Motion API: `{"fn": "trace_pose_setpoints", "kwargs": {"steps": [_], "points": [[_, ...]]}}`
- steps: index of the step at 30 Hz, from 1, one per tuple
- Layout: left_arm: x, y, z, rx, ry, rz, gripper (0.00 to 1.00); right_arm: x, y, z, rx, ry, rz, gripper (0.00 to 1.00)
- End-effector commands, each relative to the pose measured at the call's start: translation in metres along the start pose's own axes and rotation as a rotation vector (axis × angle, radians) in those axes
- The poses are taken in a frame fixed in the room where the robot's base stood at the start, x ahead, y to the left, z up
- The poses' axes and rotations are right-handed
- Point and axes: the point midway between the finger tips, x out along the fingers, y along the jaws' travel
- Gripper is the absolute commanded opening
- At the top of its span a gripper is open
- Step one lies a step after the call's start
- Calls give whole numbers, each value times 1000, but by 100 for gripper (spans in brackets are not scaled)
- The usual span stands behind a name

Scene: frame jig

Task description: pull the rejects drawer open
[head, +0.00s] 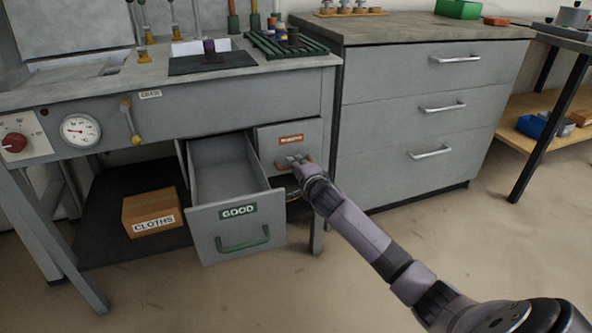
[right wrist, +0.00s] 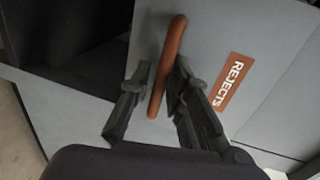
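The rejects drawer (head: 268,139) is under the right end of the workbench, with a grey front and an orange label. It appears closed. In the right wrist view its front (right wrist: 215,45) carries the REJECTS label (right wrist: 231,82) and a red-brown bar handle (right wrist: 168,62). My right gripper (head: 293,160) is at this handle. In the right wrist view the fingers of my right gripper (right wrist: 160,82) stand open on either side of the bar, the right finger close to it, with a gap on the left. My left gripper is not in view.
The GOOD drawer (head: 203,222) stands pulled out just left of the rejects drawer. A grey cabinet (head: 400,130) stands close on the right. A CLOTHS box (head: 150,207) sits on the lower shelf. The floor (head: 250,295) in front is clear.

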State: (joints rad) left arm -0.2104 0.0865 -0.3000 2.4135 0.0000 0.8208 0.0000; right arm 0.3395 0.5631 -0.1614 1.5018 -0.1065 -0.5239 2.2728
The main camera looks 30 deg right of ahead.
Motion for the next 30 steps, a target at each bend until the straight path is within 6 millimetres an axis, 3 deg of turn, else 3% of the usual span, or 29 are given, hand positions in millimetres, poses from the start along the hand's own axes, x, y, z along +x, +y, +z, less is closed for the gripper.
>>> {"fn": "trace_pose_setpoints", "kwargs": {"steps": [9,17,30], "points": [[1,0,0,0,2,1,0,2,0,0,0,0,0,18],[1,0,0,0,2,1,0,2,0,0,0,0,0,0],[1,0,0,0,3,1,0,2,0,0,0,-1,1,0]]}}
